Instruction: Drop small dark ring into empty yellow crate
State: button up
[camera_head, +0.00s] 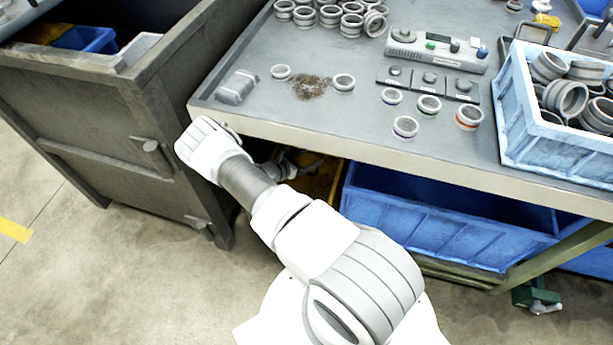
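The yellow crate (335,183) shows only in part, under the workbench, left of a blue crate. The bench edge and my arm hide most of it, and I cannot see whether it is empty. My arm reaches from the lower right to the bench's front left corner and bends down there. My gripper (302,160) is low under the bench edge, by the yellow crate, mostly in shadow. Whether its fingers are open or shut does not show. I cannot make out a small dark ring at the gripper or in the visible part of the crate.
The workbench (300,120) holds loose grey rings (343,82), several colour-banded rings (428,104), a grey control box (437,48) and a light blue crate (560,155) of rings. A large blue crate (430,220) stands below. A dark metal bin (90,120) stands close on the left.

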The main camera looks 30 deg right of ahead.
jog(key=shift+o, duration=0.8)
jog(key=p+v, duration=0.3)
jog(key=v, duration=0.9)
jog(key=shift+p, duration=0.3)
jog(key=shift+s+r, duration=0.1)
